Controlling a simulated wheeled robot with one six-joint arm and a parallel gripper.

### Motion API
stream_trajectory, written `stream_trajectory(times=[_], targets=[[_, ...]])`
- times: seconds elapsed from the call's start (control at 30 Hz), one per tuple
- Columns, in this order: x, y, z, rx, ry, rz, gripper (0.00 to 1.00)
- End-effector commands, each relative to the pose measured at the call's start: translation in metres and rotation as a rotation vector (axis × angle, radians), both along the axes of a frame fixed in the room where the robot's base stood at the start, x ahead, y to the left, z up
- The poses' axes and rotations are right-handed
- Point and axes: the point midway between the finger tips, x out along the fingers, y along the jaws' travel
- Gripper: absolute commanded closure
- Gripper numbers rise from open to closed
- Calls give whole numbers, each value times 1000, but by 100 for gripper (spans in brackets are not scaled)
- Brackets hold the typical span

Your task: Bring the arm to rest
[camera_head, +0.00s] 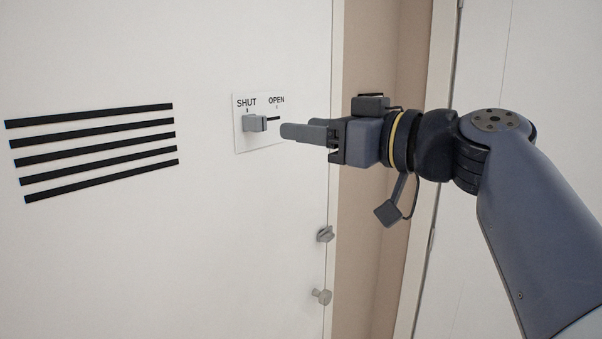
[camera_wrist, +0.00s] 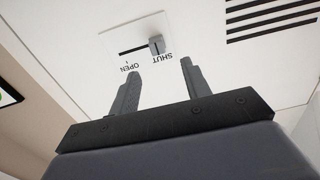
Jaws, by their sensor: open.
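My gripper (camera_head: 292,132) is held out to the left towards a white wall panel, with its fingertips just right of a small slider plate (camera_head: 240,143). The grey slider knob (camera_head: 255,123) stands at the SHUT end of its slot, with the black slot showing towards OPEN. In the wrist view my gripper (camera_wrist: 160,82) has its two fingers apart with nothing between them. The knob (camera_wrist: 156,46) lies beyond the fingertips there, beside the word SHUT. The fingers appear apart from the knob.
A vent with several black slots (camera_head: 95,150) is left of the plate. A grey latch (camera_head: 325,234) and a round knob (camera_head: 321,296) sit lower on the panel near its right edge. A beige recess (camera_head: 365,240) lies right of that edge, behind my arm.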

Motion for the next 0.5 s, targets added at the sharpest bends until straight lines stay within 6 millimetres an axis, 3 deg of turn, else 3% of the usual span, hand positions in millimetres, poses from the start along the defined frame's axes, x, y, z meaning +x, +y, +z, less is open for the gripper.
stream_trajectory(times=[0.5], targets=[[47,61,2,-1,3,3,55]])
